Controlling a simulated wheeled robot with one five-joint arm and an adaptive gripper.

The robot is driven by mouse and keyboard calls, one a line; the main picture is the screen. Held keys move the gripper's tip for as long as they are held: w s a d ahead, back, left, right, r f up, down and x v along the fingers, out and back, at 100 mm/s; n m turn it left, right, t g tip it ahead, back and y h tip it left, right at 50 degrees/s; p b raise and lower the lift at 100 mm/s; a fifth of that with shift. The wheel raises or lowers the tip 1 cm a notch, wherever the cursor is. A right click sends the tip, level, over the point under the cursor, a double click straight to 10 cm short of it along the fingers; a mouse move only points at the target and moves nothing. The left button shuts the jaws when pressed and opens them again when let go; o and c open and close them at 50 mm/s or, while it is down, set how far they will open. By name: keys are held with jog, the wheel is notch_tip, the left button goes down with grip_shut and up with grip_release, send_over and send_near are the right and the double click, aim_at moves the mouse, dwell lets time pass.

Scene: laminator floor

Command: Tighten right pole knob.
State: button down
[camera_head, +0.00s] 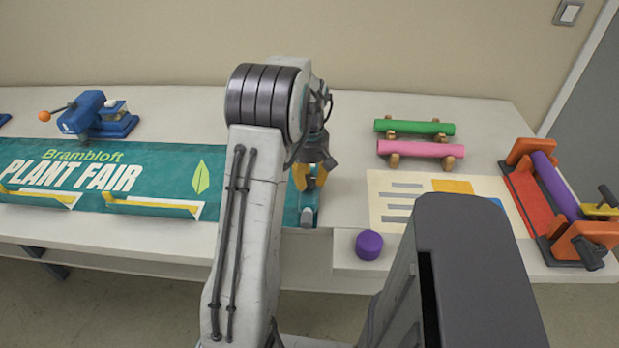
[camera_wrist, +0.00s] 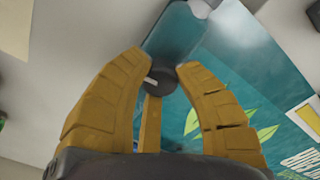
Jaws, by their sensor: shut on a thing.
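My gripper (camera_head: 309,186) points down at the right end of the teal banner (camera_head: 150,165) on the table. In the wrist view its yellow fingers (camera_wrist: 160,72) are closed on a dark round knob (camera_wrist: 157,82) with a short white mark on it. A teal cylindrical pole end (camera_wrist: 178,35) with a pale tip lies just beyond the knob. In the head view a small grey-and-teal pole end (camera_head: 308,215) shows just below the fingers. The knob itself is hidden there by the gripper.
A blue clamp-like device (camera_head: 98,115) stands at the back left. Green (camera_head: 430,127) and pink (camera_head: 420,149) rolls rest on stands. A purple round piece (camera_head: 369,244) sits near the front edge. A printed sheet (camera_head: 400,195) and an orange roller machine (camera_head: 548,190) are at the right.

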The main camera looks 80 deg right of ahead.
aim_at(310, 178)
jog(key=shift+a+f+m, duration=0.1)
jog(key=shift+f+m, duration=0.05)
jog(key=shift+m, duration=0.35)
jog(key=c, duration=0.9)
grip_release()
jog(key=shift+o, duration=0.2)
notch_tip(310, 178, up, 12)
dwell(0.7)
